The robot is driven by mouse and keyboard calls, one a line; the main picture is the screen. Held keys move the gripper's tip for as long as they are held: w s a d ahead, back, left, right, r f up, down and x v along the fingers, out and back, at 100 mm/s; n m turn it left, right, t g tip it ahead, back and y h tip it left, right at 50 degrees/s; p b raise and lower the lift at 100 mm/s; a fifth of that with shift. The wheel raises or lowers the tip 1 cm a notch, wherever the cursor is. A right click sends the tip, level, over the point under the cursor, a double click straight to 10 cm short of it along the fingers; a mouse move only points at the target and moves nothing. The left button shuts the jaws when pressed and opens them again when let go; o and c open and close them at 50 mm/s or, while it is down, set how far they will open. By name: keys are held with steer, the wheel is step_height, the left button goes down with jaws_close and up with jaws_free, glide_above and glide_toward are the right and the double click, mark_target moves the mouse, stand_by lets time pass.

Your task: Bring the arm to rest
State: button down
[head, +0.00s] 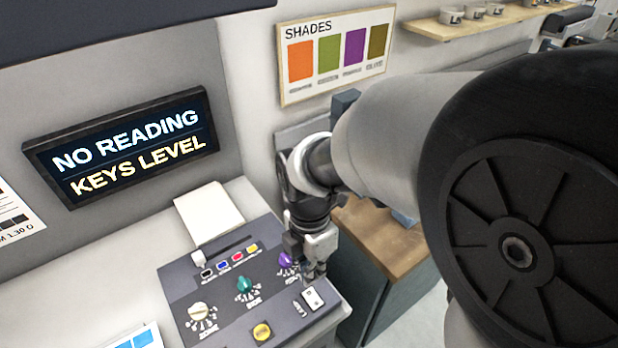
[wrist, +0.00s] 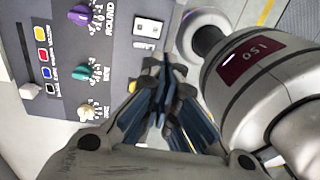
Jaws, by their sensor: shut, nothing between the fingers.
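My gripper (head: 318,262) is at the right edge of the grey control panel, beside the purple knob (head: 287,261) and above the white rocker switch (head: 312,299). In the wrist view my gripper (wrist: 163,75) has its fingers together with nothing between them. My arm reaches in from the right of the head view. The control panel (head: 230,322) carries a teal knob (head: 244,285), a cream knob (head: 199,311), a yellow button (head: 262,332), a row of coloured keys and a slider. Whether the fingers touch the panel I cannot tell.
A display (head: 125,148) reads "NO READING" and "KEYS LEVEL". A wooden-topped cabinet (head: 385,243) is to the right. A shades chart (head: 335,55) hangs on the wall, and a shelf (head: 470,22) holds several cups.

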steer(key=s+d+r+m+t+b, duration=0.1)
steer(key=s+d+r+m, duration=0.4)
steer(key=m, duration=0.7)
steer(key=s+d+r+m+t, duration=0.4)
steer(key=s+d+r+m, duration=0.1)
steer(key=m, duration=0.7)
steer(key=shift+s+d+r+m+b, duration=0.25)
steer(key=shift+d+r+m+b, duration=0.2)
steer(key=shift+d, duration=0.75)
